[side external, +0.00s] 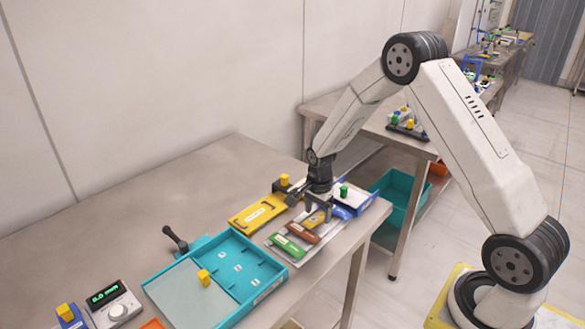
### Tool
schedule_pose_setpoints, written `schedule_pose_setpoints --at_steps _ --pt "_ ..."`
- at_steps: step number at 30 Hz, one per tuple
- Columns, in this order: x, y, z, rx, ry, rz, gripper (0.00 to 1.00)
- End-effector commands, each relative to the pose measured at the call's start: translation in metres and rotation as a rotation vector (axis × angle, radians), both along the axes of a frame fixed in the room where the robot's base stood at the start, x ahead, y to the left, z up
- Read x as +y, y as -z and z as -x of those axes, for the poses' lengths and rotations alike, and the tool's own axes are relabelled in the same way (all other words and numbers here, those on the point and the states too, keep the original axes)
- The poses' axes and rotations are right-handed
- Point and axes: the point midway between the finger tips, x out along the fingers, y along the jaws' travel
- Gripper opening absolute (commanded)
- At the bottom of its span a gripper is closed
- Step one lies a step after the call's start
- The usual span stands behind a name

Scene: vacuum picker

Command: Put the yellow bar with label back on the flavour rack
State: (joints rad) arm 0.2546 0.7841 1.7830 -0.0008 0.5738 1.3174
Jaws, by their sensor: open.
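The flavour rack (277,251) is a pale grey plate near the table's front edge. A green bar (288,246) and a brown bar (302,232) with pale labels lie on it side by side. A yellow bar (317,218) lies beyond the brown one, partly hidden by my gripper; its label is too small to make out. My gripper (309,204) points down over the far part of the rack. Its fingers are apart, just above or around the yellow bar; I cannot tell whether they touch it.
A yellow tray (240,223) lies left of the rack. A blue-and-white block (355,198) with a green knob stands at its far right. A teal tray (185,270) holds a small yellow block (204,277). A digital gauge (110,303) stands front left. The back left table is clear.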

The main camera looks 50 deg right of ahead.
Motion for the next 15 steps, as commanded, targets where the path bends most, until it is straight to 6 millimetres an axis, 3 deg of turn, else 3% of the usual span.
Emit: schedule_pose_setpoints --at_steps 8,15 --pt "0.0 -0.015 -0.001 -0.002 0.0 0.001 0.81" --pt "0.0 -0.045 -0.001 -0.004 0.0 0.001 0.81"
